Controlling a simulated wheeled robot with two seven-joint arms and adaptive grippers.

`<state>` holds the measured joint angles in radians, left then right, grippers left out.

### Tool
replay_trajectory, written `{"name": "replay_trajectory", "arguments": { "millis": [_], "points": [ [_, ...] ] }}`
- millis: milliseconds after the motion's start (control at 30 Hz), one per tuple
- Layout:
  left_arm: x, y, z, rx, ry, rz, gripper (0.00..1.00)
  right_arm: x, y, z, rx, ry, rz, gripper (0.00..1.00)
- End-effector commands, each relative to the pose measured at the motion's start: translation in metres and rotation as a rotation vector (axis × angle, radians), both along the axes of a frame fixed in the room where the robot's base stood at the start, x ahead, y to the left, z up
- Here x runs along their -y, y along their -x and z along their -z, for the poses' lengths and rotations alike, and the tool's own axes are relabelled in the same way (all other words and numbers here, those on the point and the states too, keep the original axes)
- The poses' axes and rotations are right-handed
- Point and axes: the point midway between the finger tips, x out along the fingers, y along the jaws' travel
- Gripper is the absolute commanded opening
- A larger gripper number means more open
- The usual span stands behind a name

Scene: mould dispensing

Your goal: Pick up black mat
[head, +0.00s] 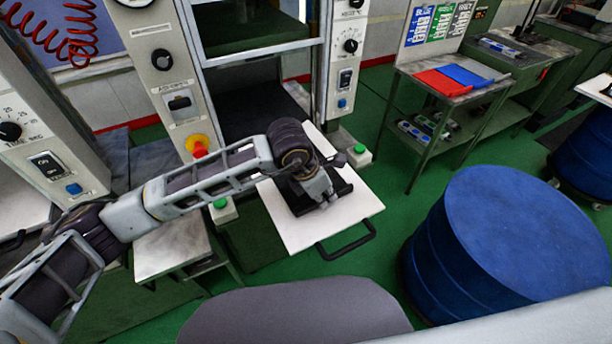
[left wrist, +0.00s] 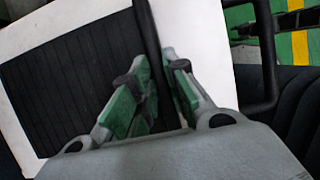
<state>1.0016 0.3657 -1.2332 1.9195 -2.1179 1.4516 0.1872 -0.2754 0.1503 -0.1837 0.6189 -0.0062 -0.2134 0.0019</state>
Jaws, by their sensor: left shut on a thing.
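The black mat (left wrist: 75,80) is dark and ribbed, with a raised edge on its right side in the left wrist view. It lies over a white board, and its black edge also shows in the head view (head: 343,186) around my left gripper. My left gripper (head: 325,199) is over the mat's near part. In the left wrist view, the green-padded fingers of my left gripper (left wrist: 160,85) are on either side of the mat's raised edge and shut on it. The gripper hides part of the mat in the head view. My right gripper is not in view.
The white board (head: 290,232) has a black handle (head: 346,243) at its front and sticks out of the machine. A blue drum (head: 510,240) stands to the right. A metal table (head: 440,90) with a red and a blue sheet is at the back right.

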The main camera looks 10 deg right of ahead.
Motion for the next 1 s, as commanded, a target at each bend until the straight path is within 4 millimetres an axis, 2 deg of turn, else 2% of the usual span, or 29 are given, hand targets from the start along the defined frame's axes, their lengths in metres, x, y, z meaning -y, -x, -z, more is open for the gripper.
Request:
{"name": "replay_trajectory", "arguments": {
  "millis": [267, 567, 1000],
  "points": [
    [0.0, 0.0, -0.001, 0.001, 0.001, 0.0, 0.0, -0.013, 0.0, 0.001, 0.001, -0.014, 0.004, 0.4],
    [0.0, -0.001, -0.012, 0.004, 0.002, 0.0, 0.0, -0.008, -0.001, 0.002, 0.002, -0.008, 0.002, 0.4],
    [0.0, -0.001, -0.071, 0.005, 0.002, -0.001, 0.0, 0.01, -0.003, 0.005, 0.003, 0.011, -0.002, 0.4]
  ]
}}
